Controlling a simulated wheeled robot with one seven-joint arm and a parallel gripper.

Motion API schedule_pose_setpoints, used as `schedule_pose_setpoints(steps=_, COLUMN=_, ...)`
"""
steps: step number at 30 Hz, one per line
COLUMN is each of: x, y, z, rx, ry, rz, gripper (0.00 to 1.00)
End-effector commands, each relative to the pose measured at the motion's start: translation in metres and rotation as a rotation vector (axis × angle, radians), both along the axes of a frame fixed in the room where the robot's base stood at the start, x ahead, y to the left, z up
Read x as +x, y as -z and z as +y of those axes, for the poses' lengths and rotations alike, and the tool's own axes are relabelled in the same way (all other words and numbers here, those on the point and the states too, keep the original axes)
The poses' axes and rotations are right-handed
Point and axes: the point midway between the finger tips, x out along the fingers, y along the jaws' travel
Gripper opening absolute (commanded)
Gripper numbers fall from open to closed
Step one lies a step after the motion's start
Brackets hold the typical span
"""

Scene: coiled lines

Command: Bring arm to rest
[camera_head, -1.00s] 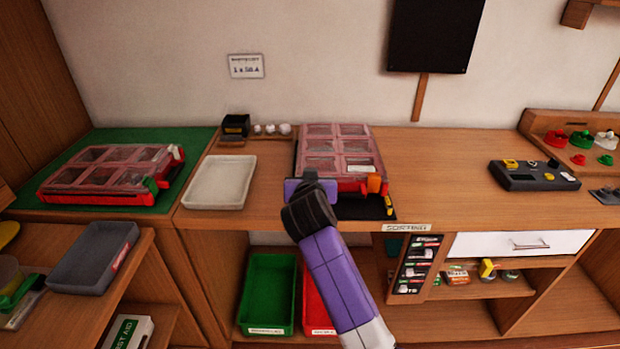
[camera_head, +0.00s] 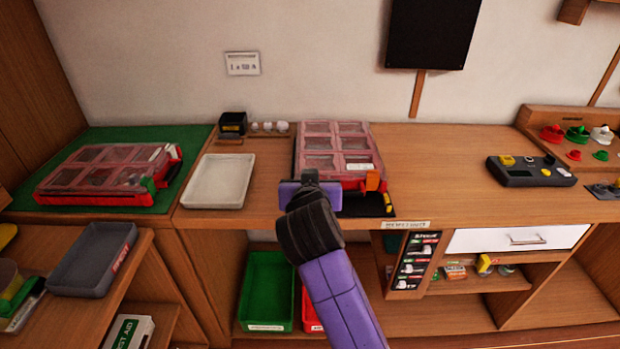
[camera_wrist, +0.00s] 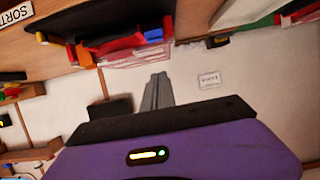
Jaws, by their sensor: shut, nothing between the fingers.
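My arm reaches up from the bottom of the head view, purple with a black wrist joint. My gripper (camera_head: 310,178) points away from me, in front of the left front corner of a red case with a clear compartment lid (camera_head: 338,150). In the wrist view, the grey fingers of my gripper (camera_wrist: 157,92) are pressed together with nothing between them. The same case shows there upside down at the top (camera_wrist: 135,45), apart from the fingers. The lid of the case looks closed.
A white tray (camera_head: 218,183) is left of my gripper on the wooden bench. A second red case (camera_head: 108,178) lies on a green mat further left. A grey control box (camera_head: 530,172) is at right. A green bin (camera_head: 266,290) sits below the bench. The bench between case and control box is clear.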

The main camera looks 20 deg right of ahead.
Motion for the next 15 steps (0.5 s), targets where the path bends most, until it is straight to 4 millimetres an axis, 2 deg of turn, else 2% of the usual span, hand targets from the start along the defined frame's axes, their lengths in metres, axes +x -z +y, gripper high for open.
schedule_pose_setpoints(steps=11, x=0.0, y=0.0, z=0.0, rx=-0.003, ry=-0.001, rz=0.001, gripper=0.0)
schedule_pose_setpoints(steps=15, x=0.006, y=-0.01, z=0.006, rx=-0.033, ry=-0.037, rz=-0.037, gripper=0.0)
